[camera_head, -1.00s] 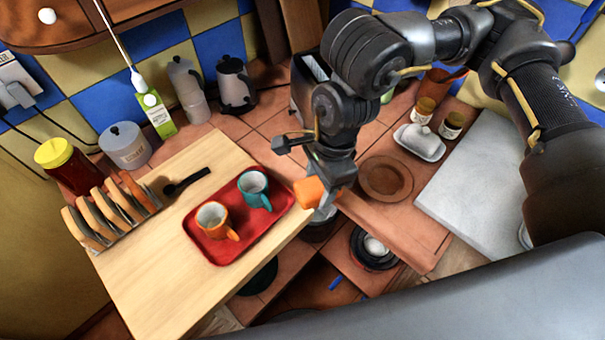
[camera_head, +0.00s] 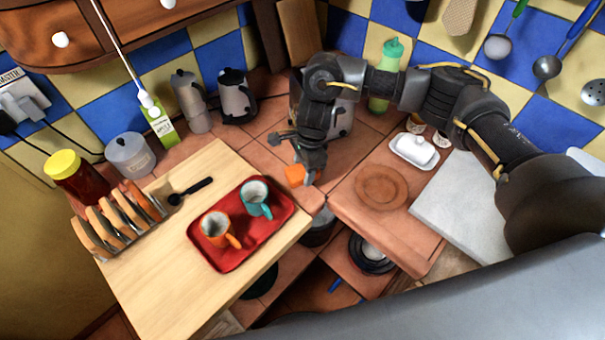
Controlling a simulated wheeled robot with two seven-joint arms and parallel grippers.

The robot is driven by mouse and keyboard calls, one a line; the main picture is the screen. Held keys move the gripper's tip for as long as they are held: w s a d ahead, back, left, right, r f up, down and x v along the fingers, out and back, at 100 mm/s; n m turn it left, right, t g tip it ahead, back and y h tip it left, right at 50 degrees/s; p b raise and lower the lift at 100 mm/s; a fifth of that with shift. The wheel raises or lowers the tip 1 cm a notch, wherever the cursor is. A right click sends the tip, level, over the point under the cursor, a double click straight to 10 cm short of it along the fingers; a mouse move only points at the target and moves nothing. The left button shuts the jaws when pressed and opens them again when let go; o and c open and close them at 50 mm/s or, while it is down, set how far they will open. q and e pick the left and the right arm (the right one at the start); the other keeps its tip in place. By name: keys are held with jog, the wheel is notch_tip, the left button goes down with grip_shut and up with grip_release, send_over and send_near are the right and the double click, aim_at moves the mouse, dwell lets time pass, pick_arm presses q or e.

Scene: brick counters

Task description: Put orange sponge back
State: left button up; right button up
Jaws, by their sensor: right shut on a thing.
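The orange sponge (camera_head: 294,174) is a small orange block in the middle of the camera_head view. My right gripper (camera_head: 302,180) is shut on it and holds it above the tiled counter, just past the right corner of the wooden board. Part of the sponge is hidden by the gripper's fingers. My left gripper is not in view.
A wooden board (camera_head: 150,275) carries a red tray (camera_head: 215,262) with an orange mug (camera_head: 216,228) and a teal mug (camera_head: 256,198). A toast rack (camera_head: 118,222) stands at left. A brown plate (camera_head: 381,188) and a white butter dish (camera_head: 414,150) are at right. A green bottle (camera_head: 386,75) stands behind my arm.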

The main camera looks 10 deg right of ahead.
aim_at(303, 176)
jog(key=shift+w+f+p, duration=0.1)
jog(key=shift+f+p, duration=0.5)
jog(key=shift+f, duration=1.2)
jog(key=shift+f+b, duration=0.2)
jog(key=shift+b, duration=0.15)
jog(key=o, duration=0.9)
jog(key=shift+r, duration=0.1)
jog(key=shift+o, duration=0.2)
